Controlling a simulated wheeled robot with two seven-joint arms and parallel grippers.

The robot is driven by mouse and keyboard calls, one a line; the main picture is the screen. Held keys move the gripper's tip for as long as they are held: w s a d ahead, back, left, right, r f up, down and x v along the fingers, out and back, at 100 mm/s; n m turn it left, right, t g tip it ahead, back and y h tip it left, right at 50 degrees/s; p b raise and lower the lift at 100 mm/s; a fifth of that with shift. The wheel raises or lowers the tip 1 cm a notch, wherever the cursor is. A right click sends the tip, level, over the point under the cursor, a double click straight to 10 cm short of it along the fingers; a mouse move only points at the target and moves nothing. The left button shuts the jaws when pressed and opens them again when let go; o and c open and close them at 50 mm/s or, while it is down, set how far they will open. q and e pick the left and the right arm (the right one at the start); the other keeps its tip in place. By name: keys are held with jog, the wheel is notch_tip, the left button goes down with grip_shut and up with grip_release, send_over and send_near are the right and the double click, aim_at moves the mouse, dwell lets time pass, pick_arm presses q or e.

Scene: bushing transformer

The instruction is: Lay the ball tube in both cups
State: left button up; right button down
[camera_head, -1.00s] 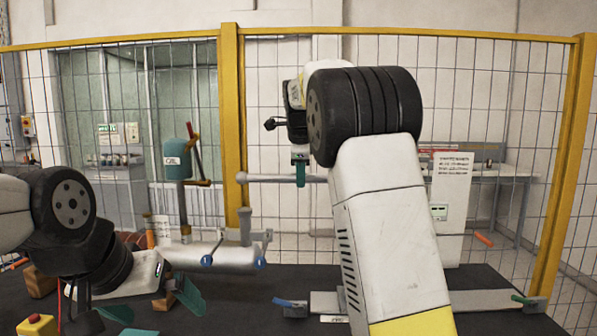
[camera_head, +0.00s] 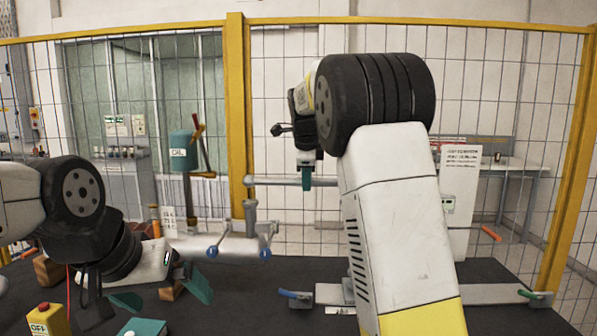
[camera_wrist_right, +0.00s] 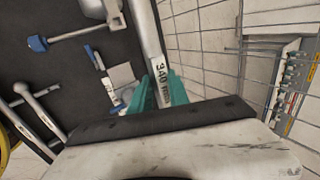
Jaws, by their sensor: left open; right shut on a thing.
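My right gripper (camera_head: 306,178) is shut on the grey ball tube (camera_head: 325,182) and holds it level in the air. The tube's ball end (camera_head: 249,181) points left; its other end is hidden behind my right arm. In the right wrist view the tube (camera_wrist_right: 147,35) runs up between the teal fingers, with a "340 mm" label. On the table below lies a rail with a blue-handled end block (camera_head: 298,298) and a green-handled end block (camera_head: 540,298); I cannot tell whether these are the cups. My left gripper (camera_head: 163,293) is open and empty, low at left.
A grey stand with blue knobs (camera_head: 212,252) and an upright post (camera_head: 251,215) is left of centre. A teal "CAL" cylinder (camera_head: 183,150) stands behind it. A yellow "OFF" box (camera_head: 47,320) is at front left. A wire fence (camera_head: 480,90) closes the back.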

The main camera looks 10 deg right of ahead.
jog(key=shift+f, duration=2.25)
jog(key=c, duration=1.2)
grip_release()
jog(key=shift+o, duration=0.2)
jog(key=v, duration=0.7)
jog(key=shift+s+r, duration=0.2)
jog(key=shift+r, duration=0.15)
